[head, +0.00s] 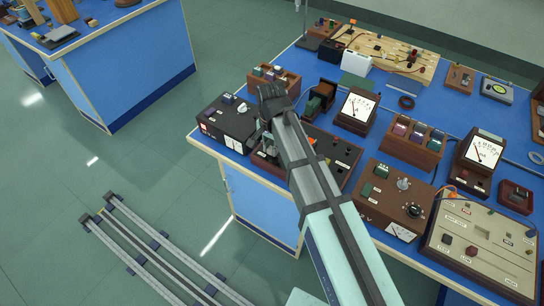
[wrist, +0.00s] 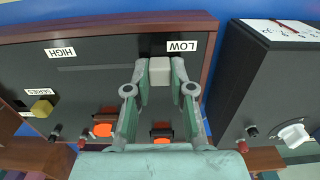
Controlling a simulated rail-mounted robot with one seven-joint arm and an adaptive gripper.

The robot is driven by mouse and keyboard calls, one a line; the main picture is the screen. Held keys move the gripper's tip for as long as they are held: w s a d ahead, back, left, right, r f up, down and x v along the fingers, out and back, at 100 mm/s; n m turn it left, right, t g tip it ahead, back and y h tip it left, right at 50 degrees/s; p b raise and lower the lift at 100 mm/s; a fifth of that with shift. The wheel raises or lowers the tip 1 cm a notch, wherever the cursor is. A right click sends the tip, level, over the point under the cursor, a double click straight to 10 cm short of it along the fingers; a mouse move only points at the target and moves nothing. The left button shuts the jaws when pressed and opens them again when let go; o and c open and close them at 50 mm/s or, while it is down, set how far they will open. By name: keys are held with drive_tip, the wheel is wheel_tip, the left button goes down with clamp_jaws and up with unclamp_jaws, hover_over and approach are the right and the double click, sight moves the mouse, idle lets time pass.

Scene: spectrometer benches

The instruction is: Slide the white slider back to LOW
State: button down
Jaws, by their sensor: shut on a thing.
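The white slider (wrist: 159,71) sits in a dark slot on a wood-framed black panel (wrist: 85,75), at the end beside the LOW label (wrist: 182,46). The HIGH label (wrist: 61,53) is at the far left of the slot, and the labels appear upside down. My gripper (wrist: 159,82) is shut on the slider, one finger on each side. In the head view my arm covers much of the panel (head: 343,158), and the slider cannot be made out there.
A dark box with a white knob (wrist: 293,134) stands close on the right. Meters and wooden blocks crowd the blue bench (head: 330,126).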

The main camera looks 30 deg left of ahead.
drive_tip(key=shift+w+a, duration=0.1)
drive_tip(key=shift+a, duration=0.75)
drive_tip(key=c, duration=1)
unclamp_jaws()
drive_tip(key=shift+a, duration=0.15)
drive_tip(key=shift+r, duration=0.15)
wheel_tip(320, 180, up, 12)
